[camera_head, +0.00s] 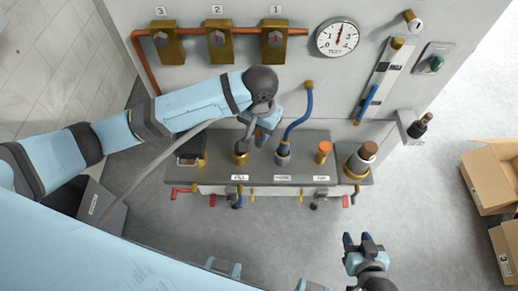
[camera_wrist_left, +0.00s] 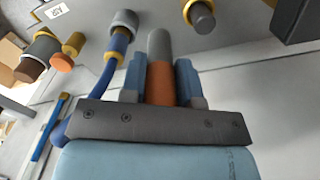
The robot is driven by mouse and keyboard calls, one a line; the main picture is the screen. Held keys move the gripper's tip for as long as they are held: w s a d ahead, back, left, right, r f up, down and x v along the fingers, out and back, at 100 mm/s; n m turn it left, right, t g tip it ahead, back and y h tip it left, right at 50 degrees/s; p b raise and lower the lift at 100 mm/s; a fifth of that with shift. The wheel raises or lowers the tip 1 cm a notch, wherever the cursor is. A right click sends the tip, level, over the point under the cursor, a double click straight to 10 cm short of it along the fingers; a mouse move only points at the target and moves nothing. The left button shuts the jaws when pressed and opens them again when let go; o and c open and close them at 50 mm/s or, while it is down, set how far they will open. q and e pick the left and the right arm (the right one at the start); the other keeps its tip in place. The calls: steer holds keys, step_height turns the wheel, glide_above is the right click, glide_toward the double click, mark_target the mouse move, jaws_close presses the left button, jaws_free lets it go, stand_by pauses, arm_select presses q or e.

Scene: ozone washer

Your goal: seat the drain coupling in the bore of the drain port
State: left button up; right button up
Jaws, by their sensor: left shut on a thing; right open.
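My left gripper (camera_head: 262,136) is over the back of the dark bench top, between a brass-collared port and a blue-hose fitting. In the left wrist view its fingers (camera_wrist_left: 160,82) are shut on a cylinder, grey at the tip and orange near the palm, which I take as the drain coupling (camera_wrist_left: 159,48). The coupling is mostly hidden in the head view. The brass-collared port (camera_head: 240,158) has a grey cylinder in or over it and also shows in the left wrist view (camera_wrist_left: 187,10). I cannot tell which port is the drain port. My right gripper (camera_head: 358,240) is open and empty, in front of the bench.
The blue hose (camera_head: 299,113) rises close to my left gripper. An orange-capped fitting (camera_head: 323,148) and a brown-topped brass fitting (camera_head: 360,158) stand to the right. Cardboard boxes (camera_head: 490,178) stand far right.

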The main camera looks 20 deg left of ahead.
arm_select(q)
step_height(320, 180, down, 11)
steer(key=shift+w+r, duration=0.1)
stand_by(0.3)
steer(key=o, duration=1)
steer(key=shift+c, duration=0.2)
